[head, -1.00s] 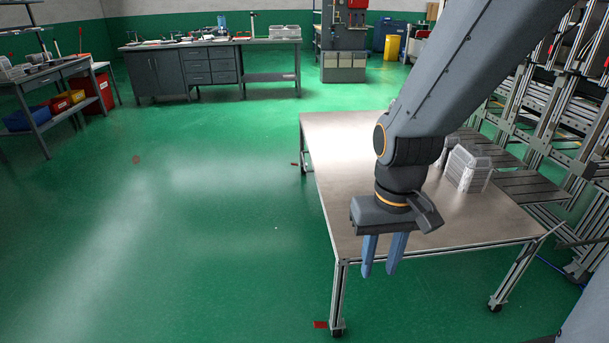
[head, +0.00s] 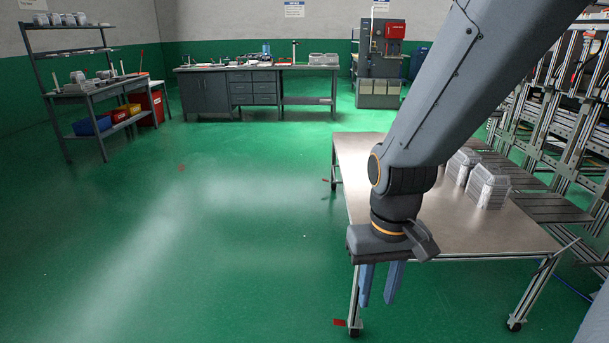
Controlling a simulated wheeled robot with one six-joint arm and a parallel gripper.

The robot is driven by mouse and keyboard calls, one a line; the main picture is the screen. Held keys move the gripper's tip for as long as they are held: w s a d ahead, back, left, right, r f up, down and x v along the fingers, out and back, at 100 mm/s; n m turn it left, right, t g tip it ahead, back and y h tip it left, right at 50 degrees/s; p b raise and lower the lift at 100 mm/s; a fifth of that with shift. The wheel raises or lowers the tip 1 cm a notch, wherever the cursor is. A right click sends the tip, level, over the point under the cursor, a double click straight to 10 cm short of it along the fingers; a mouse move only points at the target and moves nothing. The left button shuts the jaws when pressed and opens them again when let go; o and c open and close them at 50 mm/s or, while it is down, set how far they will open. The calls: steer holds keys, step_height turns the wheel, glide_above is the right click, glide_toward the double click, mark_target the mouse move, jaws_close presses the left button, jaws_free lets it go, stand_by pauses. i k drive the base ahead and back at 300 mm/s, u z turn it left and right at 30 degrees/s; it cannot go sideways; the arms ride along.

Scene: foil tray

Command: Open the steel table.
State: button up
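The steel table (head: 350,152) stands at the right in the head view, with a bare brushed top on thin metal legs. No door or drawer shows on it, and my arm hides part of its top. My gripper (head: 377,300) points down in front of the table's near left corner. Its two blue fingers are apart with nothing visible between them. I cannot tell whether it touches the table edge.
Clear plastic-and-foil containers (head: 487,187) stand on the table's right side. Metal racks (head: 560,110) line the right. A grey workbench (head: 205,92) with drawers stands at the back, and a shelf bench (head: 100,95) at the left. The green floor (head: 200,250) between is clear.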

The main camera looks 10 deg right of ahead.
mark_target(462, 230)
steer(key=u, duration=0.7)
steer(key=i, duration=1)
steer(key=u, duration=0.7)
steer(key=i, duration=1.05)
steer(key=z, duration=0.4)
steer(key=i, duration=0.8)
steer(key=z, duration=1.3)
steer(key=i, duration=0.65)
steer(key=z, duration=0.65)
